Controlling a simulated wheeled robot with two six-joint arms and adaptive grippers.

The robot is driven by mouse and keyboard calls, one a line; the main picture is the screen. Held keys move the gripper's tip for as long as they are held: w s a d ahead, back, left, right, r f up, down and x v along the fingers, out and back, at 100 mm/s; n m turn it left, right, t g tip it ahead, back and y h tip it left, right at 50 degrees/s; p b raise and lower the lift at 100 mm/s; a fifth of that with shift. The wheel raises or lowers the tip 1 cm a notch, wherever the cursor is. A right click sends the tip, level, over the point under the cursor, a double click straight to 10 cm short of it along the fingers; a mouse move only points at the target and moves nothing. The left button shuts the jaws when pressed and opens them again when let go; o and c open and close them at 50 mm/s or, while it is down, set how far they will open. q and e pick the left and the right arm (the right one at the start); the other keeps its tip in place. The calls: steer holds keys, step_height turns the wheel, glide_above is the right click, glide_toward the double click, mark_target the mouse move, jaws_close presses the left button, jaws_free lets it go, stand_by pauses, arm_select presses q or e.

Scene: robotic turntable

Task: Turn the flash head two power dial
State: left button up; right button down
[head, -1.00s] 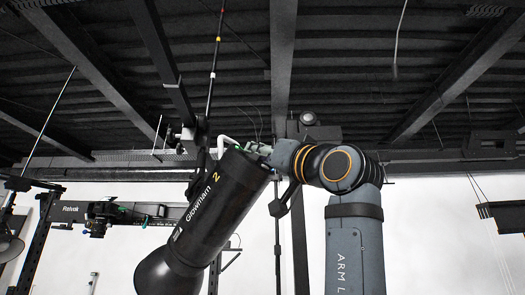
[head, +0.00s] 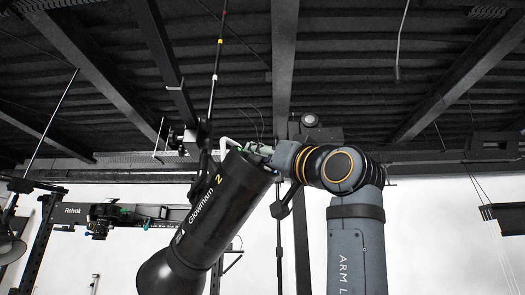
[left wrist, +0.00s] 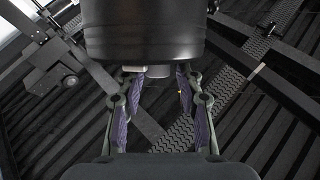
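In the left wrist view, the black flash body (left wrist: 145,35) fills the top. A small grey knob (left wrist: 158,71), apparently the power dial, sticks out below it. My left gripper (left wrist: 158,82) is open, with its purple-padded fingers on either side of the knob and visible gaps between. My right gripper is not in view.
A dark stand pole (head: 212,90) and bracket rise beside the flash head. A rail marked "Relvok" (head: 75,211) with a camera (head: 103,217) is at left. Another lamp (head: 8,246) is at the left edge. Dark ceiling beams (head: 285,60) run overhead.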

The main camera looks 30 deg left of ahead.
arm_select(q)
step_height(320, 180, up, 10)
stand_by(0.5)
